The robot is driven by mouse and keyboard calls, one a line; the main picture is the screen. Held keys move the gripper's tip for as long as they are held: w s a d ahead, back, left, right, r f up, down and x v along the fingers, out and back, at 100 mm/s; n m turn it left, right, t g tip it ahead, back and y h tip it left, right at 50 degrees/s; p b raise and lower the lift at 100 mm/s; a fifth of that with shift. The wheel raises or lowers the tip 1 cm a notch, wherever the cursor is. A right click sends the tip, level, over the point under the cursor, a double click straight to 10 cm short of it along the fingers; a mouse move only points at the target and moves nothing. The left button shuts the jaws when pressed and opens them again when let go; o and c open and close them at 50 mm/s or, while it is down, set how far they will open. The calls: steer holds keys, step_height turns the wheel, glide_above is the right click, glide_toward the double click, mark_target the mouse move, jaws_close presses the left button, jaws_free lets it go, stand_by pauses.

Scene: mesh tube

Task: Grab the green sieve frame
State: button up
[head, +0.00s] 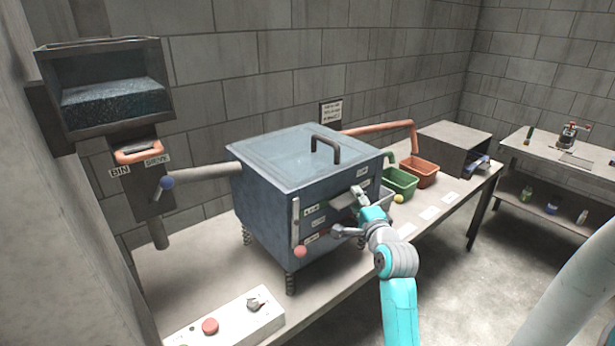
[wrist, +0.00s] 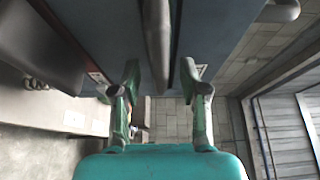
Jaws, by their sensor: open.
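The blue-grey sieve machine (head: 270,205) stands on the bench with several labels on its front. A green-marked label (head: 313,210) is on that front, but I cannot clearly make out a green sieve frame; the arm hides part of the front. My gripper (head: 351,214) is at the front of the machine, its fingers apart. In the wrist view, my gripper (wrist: 160,78) is open, and a grey bar (wrist: 157,40) lies between and beyond the fingertips. I cannot tell whether either finger touches it, nor whether it belongs to the green frame.
A lid handle (head: 325,148) tops the machine. A green bin (head: 400,182) and an orange bin (head: 420,172) stand right of it. A control panel (head: 228,320) is at the bench's front left. A side table (head: 560,155) stands at the right, with open floor before it.

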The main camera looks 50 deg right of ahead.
steer(key=shift+w+d, duration=0.3)
steer(key=shift+w, duration=0.1)
jaws_close()
steer(key=shift+r, duration=0.15)
stand_by(0.4)
